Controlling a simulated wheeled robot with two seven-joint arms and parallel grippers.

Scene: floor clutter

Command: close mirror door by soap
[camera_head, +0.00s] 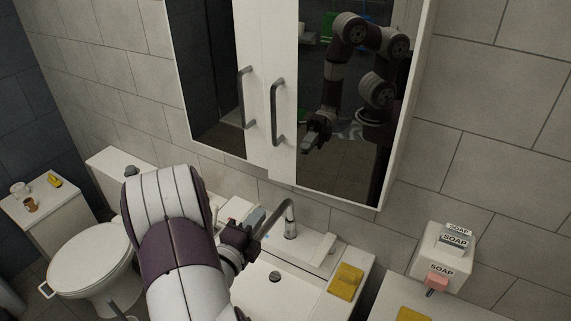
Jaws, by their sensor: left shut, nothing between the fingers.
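The mirror cabinet hangs on the tiled wall and has two mirrored doors with grey bar handles. The right mirror door (350,165), on the side nearer the soap, has its handle (276,112) along its left edge. The left mirror door (210,75) is beside it. Their lower edges do not quite line up, but I cannot tell how far either door stands open. A soap dispenser (443,262) is on the wall at the lower right. My left gripper (258,217) is shut and empty, below the doors near the faucet, apart from both handles. My right gripper is out of view.
A sink (258,298) with a faucet (290,215) lies under the cabinet. A yellow sponge-like block (346,281) sits at its right. A toilet (90,262) stands left. The right mirror reflects an arm of mine. Wall right of the cabinet is clear.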

